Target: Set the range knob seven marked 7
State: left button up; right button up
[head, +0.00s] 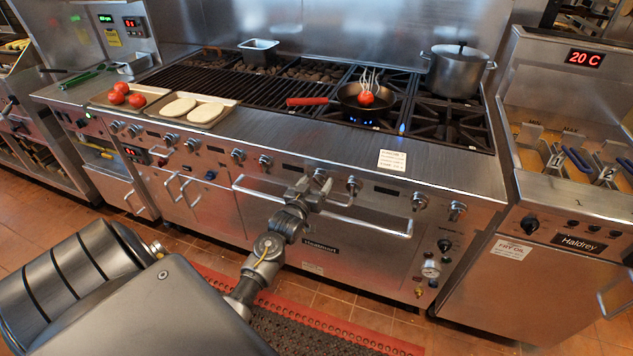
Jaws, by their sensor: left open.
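The range (250,140) has a row of metal knobs along its front panel. The knob that comes seventh from the left (320,175) sits right at the tip of my left gripper. I cannot read a 7 beside it or tell its setting. My left gripper (312,187) is open in front of the panel, just above the oven handle (370,225). I cannot tell whether its fingers touch the knob or are around it. Another knob (354,184) is close to its right. My right gripper is not in view.
The oven handle bar sticks out under the knobs. A black pan (380,107) with a red handle holds a tomato on a burner with blue flame. A lidded pot (456,72) stands at the back right. A fryer (560,150) is at the right.

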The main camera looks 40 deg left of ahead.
pick_arm(q)
jog(key=shift+w, duration=0.15)
jog(key=shift+c, duration=0.2)
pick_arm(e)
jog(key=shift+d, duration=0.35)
pick_arm(q)
jog(key=c, duration=0.9)
jog(key=shift+c, duration=0.2)
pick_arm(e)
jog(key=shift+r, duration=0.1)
pick_arm(q)
jog(key=m+p, duration=0.2)
jog(key=m, duration=0.2)
jog(key=shift+r, duration=0.2)
jog(key=m+p, duration=0.2)
jog(key=m, duration=0.2)
jog(key=shift+g, duration=0.3)
jog(key=shift+f+m, duration=0.1)
jog(key=shift+m, duration=0.2)
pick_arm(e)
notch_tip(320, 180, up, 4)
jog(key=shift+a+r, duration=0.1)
pick_arm(q)
jog(key=shift+d, duration=0.1)
